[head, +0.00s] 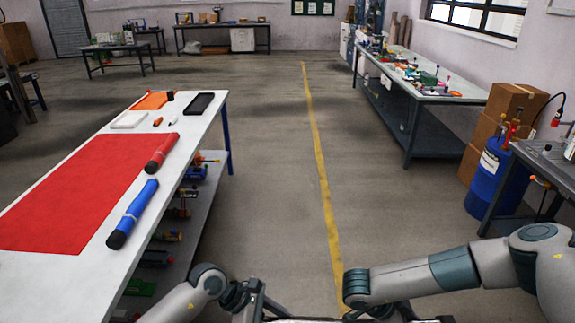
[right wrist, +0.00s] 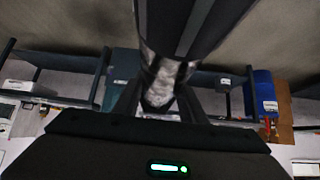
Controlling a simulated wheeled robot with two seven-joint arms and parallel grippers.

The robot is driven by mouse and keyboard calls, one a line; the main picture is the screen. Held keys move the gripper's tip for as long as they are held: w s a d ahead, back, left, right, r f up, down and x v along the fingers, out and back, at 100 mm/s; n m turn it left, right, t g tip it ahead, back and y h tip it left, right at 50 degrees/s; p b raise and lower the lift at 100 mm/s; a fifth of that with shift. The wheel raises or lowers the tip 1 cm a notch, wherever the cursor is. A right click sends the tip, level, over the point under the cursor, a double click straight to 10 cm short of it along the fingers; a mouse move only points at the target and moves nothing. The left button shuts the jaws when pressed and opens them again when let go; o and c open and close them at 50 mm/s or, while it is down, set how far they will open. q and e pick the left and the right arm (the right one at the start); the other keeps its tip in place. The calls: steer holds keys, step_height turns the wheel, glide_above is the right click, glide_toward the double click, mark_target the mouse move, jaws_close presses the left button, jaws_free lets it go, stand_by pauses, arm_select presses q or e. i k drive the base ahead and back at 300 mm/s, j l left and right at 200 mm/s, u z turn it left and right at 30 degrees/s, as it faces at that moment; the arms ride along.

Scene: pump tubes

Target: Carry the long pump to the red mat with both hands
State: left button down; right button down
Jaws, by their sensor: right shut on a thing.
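The red mat (head: 75,195) lies flat on the white table at the left of the head view. In the right wrist view my right gripper (right wrist: 160,97) is shut on a dark tube with a shiny pale part (right wrist: 165,75), which looks to be the long pump. In the head view my right gripper (head: 405,312) is at the bottom edge, mostly cut off. My left gripper (head: 250,297) is low at the bottom, right of the table. Its fingertips are not clear, so I cannot tell its state. A thin strip of something shows between the grippers at the bottom edge.
A blue tube (head: 134,213) lies beside the mat near the white table's (head: 203,125) right edge. A red tube (head: 161,153) lies at the mat's far right corner. A black tray (head: 199,104) stands at the far end. The floor right of the table is clear.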

mark_target(126, 177)
steer(key=i, duration=2)
steer(key=i+z, duration=0.2)
steer(key=i, duration=0.6)
steer(key=i+j+z, duration=0.15)
steer(key=i, duration=0.65)
steer(key=u, duration=0.9)
